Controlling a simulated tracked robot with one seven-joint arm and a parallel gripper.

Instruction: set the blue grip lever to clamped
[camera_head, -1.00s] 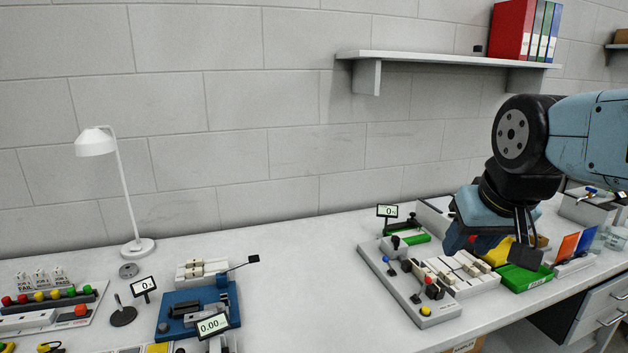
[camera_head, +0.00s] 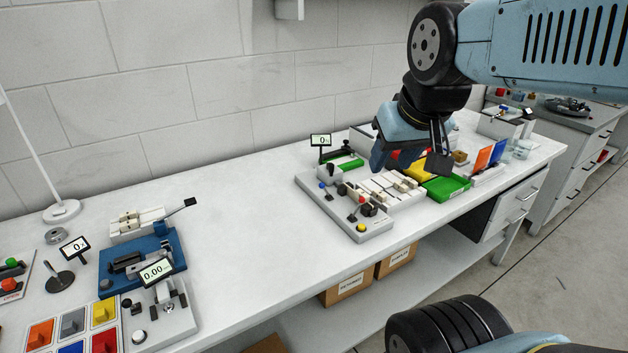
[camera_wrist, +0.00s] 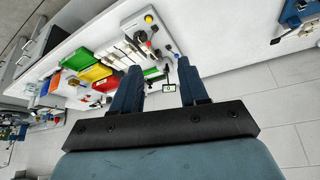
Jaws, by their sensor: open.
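The grey welder panel (camera_head: 312,192) lies on the bench in the middle of the head view. A small lever with a blue knob (camera_head: 323,186) stands on its left part; its exact setting is too small to read. A red-knobbed lever (camera_head: 361,200) and a yellow button (camera_head: 361,228) are on the same panel. My gripper (camera_head: 408,166) is open and empty, above and to the right of the panel. In the wrist view my two fingers (camera_wrist: 159,68) are spread, with the panel (camera_wrist: 163,33) beyond them.
A small display (camera_head: 320,140) stands behind the panel. Green (camera_head: 446,188) and yellow (camera_head: 419,170) bins sit to its right. A blue vise-like fixture (camera_head: 140,262) and another display (camera_head: 156,272) are at the left. The bench between them is clear.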

